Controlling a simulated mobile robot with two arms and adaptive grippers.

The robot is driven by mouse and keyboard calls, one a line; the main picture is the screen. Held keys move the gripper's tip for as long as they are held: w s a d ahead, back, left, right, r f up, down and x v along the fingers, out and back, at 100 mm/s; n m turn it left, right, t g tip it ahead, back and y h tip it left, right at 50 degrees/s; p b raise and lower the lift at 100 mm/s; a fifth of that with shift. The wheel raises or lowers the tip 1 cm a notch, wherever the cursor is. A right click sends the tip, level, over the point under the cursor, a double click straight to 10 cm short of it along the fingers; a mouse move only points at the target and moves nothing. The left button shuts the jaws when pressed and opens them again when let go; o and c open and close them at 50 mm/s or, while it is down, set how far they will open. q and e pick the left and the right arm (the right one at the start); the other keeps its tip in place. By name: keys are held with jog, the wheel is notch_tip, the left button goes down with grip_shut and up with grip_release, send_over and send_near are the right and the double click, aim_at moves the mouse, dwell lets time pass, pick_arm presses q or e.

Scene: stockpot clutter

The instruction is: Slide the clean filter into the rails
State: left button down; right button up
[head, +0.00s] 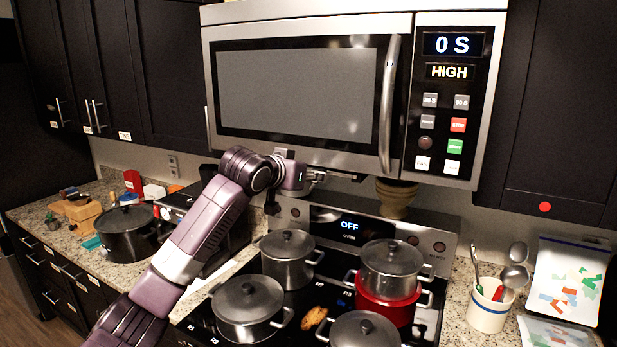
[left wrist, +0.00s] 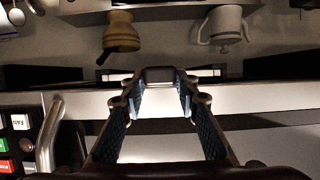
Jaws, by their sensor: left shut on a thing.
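My left arm reaches up across the head view, and its gripper (head: 300,178) is just below the front underside of the microwave (head: 300,85). In the left wrist view the gripper (left wrist: 161,82) has its two blue-padded fingers closed in on a small dark grey piece (left wrist: 160,74), which I take to be the clean filter's grip. The filter's panel is hard to tell from the microwave's underside, and in the head view my gripper and the microwave hide it. I cannot make out the rails or whether the filter touches them. My right gripper is not in view.
Several lidded pots (head: 287,257) crowd the stovetop below. The microwave handle (head: 389,105) juts out to the right. A utensil crock (head: 487,308) is at right.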

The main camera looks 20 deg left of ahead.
pick_arm(q)
jog(key=c, duration=1.4)
grip_release()
jog(key=shift+s, duration=0.15)
jog(key=d+v, duration=0.1)
jog(key=v, duration=1)
jog(key=shift+s+a+r, duration=0.25)
jog(key=shift+s+a, duration=0.1)
jog(key=shift+a, duration=0.15)
